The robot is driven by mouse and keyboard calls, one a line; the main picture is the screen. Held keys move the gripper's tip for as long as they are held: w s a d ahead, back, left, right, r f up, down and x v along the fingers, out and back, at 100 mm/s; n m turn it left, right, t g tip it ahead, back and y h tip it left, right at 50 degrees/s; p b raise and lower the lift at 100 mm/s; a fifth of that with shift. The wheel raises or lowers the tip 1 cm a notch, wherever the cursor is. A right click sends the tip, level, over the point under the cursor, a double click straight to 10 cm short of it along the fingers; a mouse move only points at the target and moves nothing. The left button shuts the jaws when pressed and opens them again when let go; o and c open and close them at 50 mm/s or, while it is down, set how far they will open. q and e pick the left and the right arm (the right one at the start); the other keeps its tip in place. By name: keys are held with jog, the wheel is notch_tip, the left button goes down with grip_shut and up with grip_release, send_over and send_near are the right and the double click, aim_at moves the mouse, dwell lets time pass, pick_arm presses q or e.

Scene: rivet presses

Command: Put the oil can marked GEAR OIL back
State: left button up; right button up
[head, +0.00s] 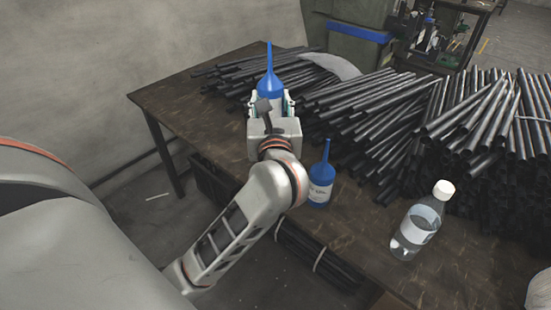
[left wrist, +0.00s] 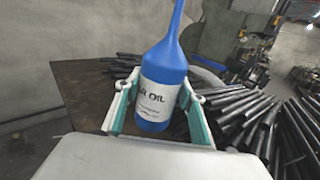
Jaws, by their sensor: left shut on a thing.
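A blue oil can (head: 269,84) with a long thin spout is between the fingers of my left gripper (head: 270,102), over the far left part of the table. In the left wrist view the oil can (left wrist: 162,80) is close to upright, and its white label shows "OIL" with the letters before it partly cut off. The left gripper (left wrist: 160,110) is shut on it with a teal-lined finger on each side. A second blue oil can (head: 320,186) stands on the table to the right of my left arm; its label is too small to read. My right gripper does not show.
The dark table (head: 167,98) holds big heaps of black rods (head: 380,100) behind and right of the gripper. A clear bottle (head: 418,222) with a white cap stands near the front right. Some bare tabletop shows at the left and around the bottle.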

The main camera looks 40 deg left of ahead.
pick_arm(q)
notch_tip(320, 180, down, 15)
jog(key=b, duration=0.4)
jog(key=shift+f+b, duration=0.3)
jog(key=shift+f, duration=0.4)
jog(key=o, duration=1.3)
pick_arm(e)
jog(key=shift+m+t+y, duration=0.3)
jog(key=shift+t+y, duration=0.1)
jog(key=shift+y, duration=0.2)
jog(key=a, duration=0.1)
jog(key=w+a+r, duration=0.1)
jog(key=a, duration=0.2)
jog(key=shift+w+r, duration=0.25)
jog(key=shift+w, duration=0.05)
pick_arm(q)
jog(key=shift+r, duration=0.1)
